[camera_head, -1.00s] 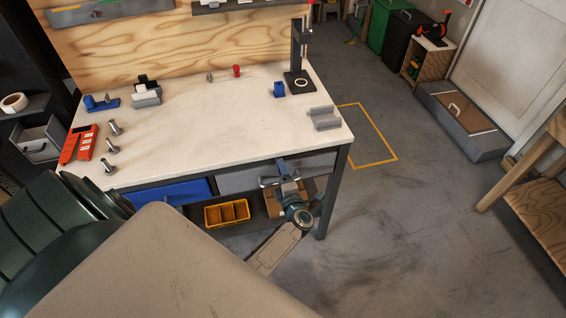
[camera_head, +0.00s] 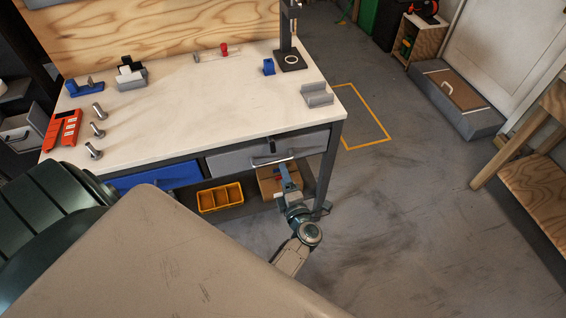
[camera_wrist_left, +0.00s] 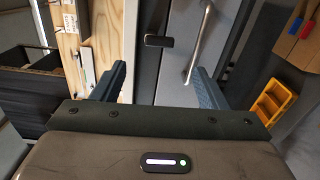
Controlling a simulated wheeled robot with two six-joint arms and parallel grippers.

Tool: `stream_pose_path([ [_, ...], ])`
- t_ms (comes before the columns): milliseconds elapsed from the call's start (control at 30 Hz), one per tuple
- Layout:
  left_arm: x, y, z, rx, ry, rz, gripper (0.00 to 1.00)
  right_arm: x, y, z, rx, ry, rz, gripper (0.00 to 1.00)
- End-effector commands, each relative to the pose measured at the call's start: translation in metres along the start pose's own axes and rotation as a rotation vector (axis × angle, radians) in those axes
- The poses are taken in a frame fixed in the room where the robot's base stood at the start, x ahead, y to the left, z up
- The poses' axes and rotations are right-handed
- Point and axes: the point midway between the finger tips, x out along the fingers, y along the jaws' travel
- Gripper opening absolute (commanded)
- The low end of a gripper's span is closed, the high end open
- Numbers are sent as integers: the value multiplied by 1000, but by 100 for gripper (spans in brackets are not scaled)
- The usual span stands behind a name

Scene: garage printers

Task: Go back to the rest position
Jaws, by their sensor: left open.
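My left gripper (camera_head: 284,172) hangs in front of the workbench, just below and beside the handle of the grey drawer (camera_head: 225,162). In the left wrist view, its two blue-grey fingers (camera_wrist_left: 158,88) are spread wide with nothing between them. The drawer's metal bar handle (camera_wrist_left: 201,42) lies beyond the fingertips, apart from them. My right gripper is not in view.
The white workbench top (camera_head: 200,112) holds several bolts, red and blue parts and a black stand (camera_head: 290,45). An orange bin (camera_head: 220,197) and a cardboard box sit below. Open grey floor (camera_head: 420,220) lies to the right.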

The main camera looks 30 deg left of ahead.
Motion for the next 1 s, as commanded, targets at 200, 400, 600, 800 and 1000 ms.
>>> stream_pose_path([
  [200, 0, 0, 0, 0, 0, 0, 67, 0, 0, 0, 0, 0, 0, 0],
  [400, 0, 0, 0, 0, 0, 0, 67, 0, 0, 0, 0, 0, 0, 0],
  [600, -7, -35, 5, 172, -131, -8, 67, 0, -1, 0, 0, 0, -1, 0],
  [800, -52, -160, -8, 701, -552, -81, 67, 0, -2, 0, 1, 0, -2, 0],
  [1000, -117, -280, -78, 1164, -940, -213, 67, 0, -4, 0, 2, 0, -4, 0],
])
